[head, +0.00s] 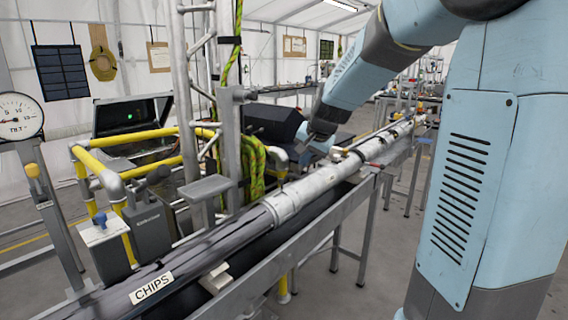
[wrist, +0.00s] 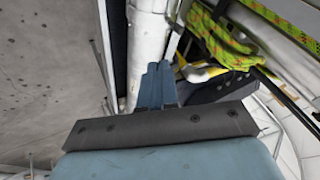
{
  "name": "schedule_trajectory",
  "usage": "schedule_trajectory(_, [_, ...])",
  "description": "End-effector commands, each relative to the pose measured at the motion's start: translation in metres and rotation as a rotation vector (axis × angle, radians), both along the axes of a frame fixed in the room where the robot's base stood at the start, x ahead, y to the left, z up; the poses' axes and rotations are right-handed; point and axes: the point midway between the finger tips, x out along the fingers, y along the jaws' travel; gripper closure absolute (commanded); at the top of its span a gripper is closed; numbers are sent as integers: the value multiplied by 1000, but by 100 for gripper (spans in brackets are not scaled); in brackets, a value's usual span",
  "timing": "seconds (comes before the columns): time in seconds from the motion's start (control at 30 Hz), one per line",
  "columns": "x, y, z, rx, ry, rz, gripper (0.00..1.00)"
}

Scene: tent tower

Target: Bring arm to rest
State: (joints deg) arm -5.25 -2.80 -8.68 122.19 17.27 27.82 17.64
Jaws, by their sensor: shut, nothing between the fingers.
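My arm (head: 352,82) comes in from the upper right in the head view and reaches down and away over the long bench.
A metal bench rail (head: 345,208) carries the pipe, with a CHIPS label (head: 151,288) at the near end. Yellow railings (head: 150,139), a metal lattice mast (head: 182,100) and a green-yellow rope (head: 254,165) stand left of the arm. A gauge (head: 18,116) is far left. Open floor lies right of the bench.

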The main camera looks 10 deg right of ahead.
Motion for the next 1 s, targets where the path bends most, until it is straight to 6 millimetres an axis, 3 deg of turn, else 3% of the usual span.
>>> schedule_trajectory(0.17, [-36, 3, 17, -30, -2, 61, 100])
schedule_trajectory(0.5, [-148, 9, 41, -159, 13, 249, 100])
schedule_trajectory(0.8, [-243, 8, 39, -300, 36, 393, 100])
schedule_trajectory(1.0, [-289, 6, 31, -382, 55, 458, 100])
